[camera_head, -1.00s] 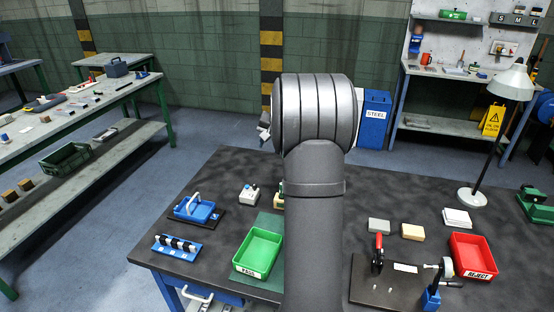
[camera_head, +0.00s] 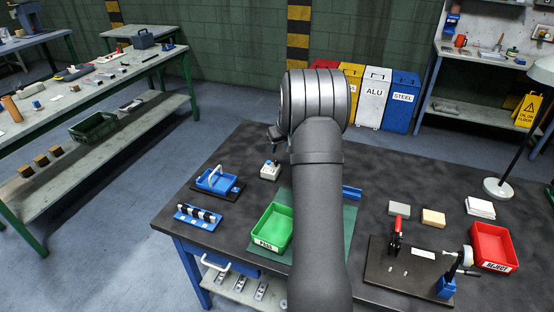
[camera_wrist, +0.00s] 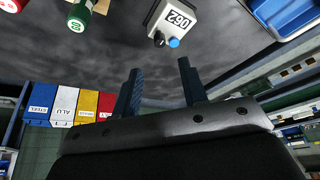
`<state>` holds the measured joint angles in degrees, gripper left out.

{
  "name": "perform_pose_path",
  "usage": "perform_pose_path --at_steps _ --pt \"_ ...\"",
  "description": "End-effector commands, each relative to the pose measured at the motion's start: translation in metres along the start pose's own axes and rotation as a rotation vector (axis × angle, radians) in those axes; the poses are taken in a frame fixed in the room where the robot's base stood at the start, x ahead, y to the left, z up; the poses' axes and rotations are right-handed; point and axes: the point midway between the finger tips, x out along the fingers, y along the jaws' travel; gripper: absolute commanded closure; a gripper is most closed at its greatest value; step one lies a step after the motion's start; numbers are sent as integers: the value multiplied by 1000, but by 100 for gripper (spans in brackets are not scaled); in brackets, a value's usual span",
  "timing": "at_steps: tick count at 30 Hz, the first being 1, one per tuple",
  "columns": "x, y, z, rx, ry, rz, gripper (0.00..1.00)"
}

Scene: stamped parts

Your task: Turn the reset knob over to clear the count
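The counter box (camera_wrist: 172,20) is a small pale unit with a number window. A black round knob (camera_wrist: 158,40) and a blue round knob or button (camera_wrist: 174,43) sit side by side on one edge. In the head view the counter (camera_head: 270,171) stands on the dark table, behind the green tray. My gripper (camera_head: 274,135) hangs above and behind it, partly hidden by my arm. In the wrist view my gripper (camera_wrist: 159,77) is open and empty, its two dark fingers apart. The counter lies beyond the fingertips, with nothing touching it.
The green PASS tray (camera_head: 273,228) is in front. The red REJECT tray (camera_head: 492,246) and a clamp board (camera_head: 405,280) are far right. Bare table lies behind the counter.

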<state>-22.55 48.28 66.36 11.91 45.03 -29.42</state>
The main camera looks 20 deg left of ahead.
Motion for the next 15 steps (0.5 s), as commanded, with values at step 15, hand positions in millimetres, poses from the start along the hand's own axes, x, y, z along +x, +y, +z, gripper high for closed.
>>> perform_pose_path --at_steps 15 --pt "85 0 0 1 -1 0 61"
